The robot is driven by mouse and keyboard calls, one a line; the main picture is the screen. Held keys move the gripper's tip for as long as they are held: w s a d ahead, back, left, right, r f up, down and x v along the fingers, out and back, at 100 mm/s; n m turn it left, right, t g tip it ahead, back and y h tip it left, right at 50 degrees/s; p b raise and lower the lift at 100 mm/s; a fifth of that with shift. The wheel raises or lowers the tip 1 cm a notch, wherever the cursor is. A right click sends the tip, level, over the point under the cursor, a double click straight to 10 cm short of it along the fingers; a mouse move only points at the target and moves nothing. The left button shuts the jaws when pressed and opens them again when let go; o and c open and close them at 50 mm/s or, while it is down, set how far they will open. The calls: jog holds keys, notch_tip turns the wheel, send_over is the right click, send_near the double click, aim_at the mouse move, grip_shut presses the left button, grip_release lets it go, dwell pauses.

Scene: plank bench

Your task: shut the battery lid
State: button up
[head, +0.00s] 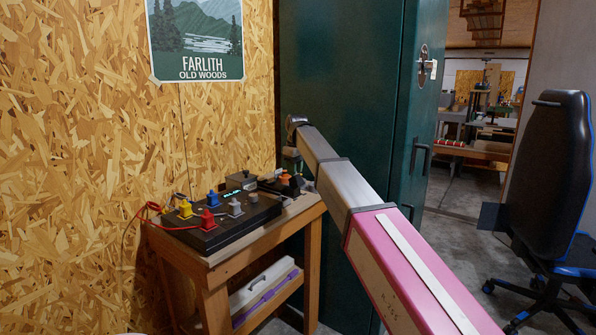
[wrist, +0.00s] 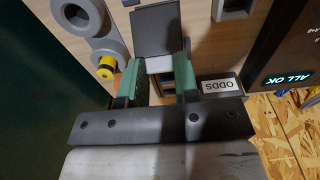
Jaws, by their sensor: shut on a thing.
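In the wrist view, my gripper (wrist: 158,64) has its two green fingers around a small, partly hidden part. A dark square plate (wrist: 155,30) stands just beyond the fingertips and looks like the battery lid. I cannot tell whether the fingers hold the plate itself or a part joined to it, or how far it is open. In the head view, my gripper (head: 292,158) is low over the bench's far right end, and the lid cannot be made out there.
The wooden bench (head: 232,263) carries a black panel (head: 222,231) with coloured knobs. In the wrist view, a grey box labelled ODDS (wrist: 217,86), a yellow knob (wrist: 106,67) and grey rings (wrist: 75,14) are close by. A green cabinet (head: 345,90) stands behind.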

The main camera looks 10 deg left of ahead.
jog(key=h, duration=0.1)
jog(key=a, duration=0.1)
jog(key=w+a+g+h, duration=0.1)
jog(key=shift+f+h, duration=0.25)
jog(key=shift+h, duration=0.05)
jog(key=shift+a+f+g+h, duration=0.25)
jog(key=shift+g+h, duration=0.05)
jog(key=shift+h, duration=0.3)
jog(key=o, duration=0.9)
jog(key=shift+f, duration=0.1)
jog(key=shift+o, duration=0.2)
